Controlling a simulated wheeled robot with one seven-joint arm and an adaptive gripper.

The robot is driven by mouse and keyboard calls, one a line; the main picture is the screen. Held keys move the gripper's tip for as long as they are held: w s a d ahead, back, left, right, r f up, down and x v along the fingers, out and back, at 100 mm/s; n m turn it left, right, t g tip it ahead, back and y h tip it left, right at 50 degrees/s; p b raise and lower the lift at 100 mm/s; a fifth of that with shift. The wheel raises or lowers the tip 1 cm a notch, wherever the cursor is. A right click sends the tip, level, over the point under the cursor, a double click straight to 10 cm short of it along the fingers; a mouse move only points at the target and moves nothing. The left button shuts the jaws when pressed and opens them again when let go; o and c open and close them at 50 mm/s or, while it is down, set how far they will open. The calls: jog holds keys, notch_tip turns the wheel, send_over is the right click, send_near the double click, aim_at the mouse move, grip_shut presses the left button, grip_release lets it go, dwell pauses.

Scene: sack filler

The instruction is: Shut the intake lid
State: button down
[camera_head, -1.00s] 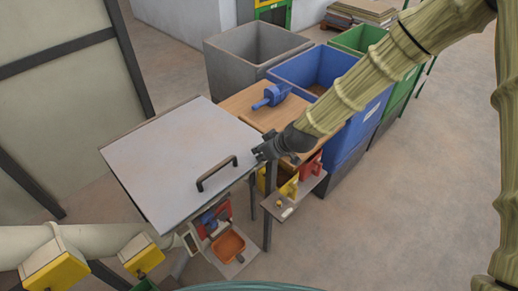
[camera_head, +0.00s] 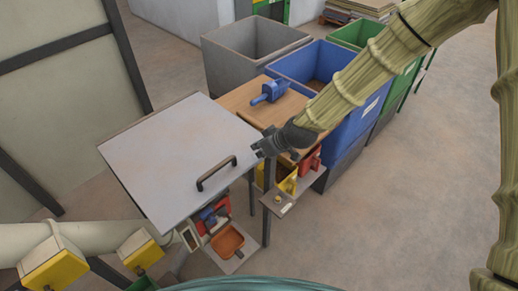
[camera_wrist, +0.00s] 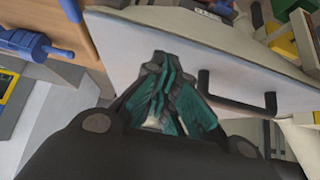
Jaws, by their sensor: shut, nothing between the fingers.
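The intake lid (camera_head: 165,155) is a large flat pale grey panel on the left of the head view, with a black bar handle (camera_head: 216,174) near its front right edge. Its exact tilt is hard to tell. My gripper (camera_head: 257,151) is at the lid's right edge, beside the handle and not around it. In the wrist view, the shut, empty fingertips (camera_wrist: 163,68) lie in front of the lid's pale face (camera_wrist: 130,48), with the handle (camera_wrist: 237,100) to their right. I cannot tell whether they touch the lid.
A wooden table (camera_head: 243,104) with a blue scoop (camera_head: 270,91) stands behind the lid. Grey (camera_head: 240,60), blue (camera_head: 345,118) and green bins stand further back. Yellow and red containers and an orange tray (camera_head: 227,243) sit below. Floor at the right is clear.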

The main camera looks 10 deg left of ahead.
jog(key=b+v, duration=0.3)
jog(key=v, duration=0.8)
jog(key=shift+d+b, duration=0.15)
jog(key=shift+b, duration=0.2)
jog(key=shift+f, duration=0.15)
jog(key=s+d+f+m+g+h, duration=0.1)
jog(key=s+d+f+m, duration=0.15)
jog(key=f, duration=0.55)
jog(key=s+d+f+m+h, duration=0.1)
jog(key=s+d+f, duration=0.2)
jog(key=f, duration=0.4)
jog(key=s+d+f+m+g+h+b, duration=0.1)
jog(key=s+d+f+m+g+h, duration=0.1)
jog(key=s+d+f, duration=0.7)
jog(key=s+d+f+m+g+h+b, duration=0.1)
jog(key=s+d+f+m+h, duration=0.1)
jog(key=s+d+f+m, duration=0.3)
jog(key=s+d+f, duration=0.4)
jog(key=s+f, duration=0.5)
jog(key=s, duration=0.4)
jog(key=shift+s+d+f+g, duration=0.2)
jog(key=shift+g, duration=0.2)
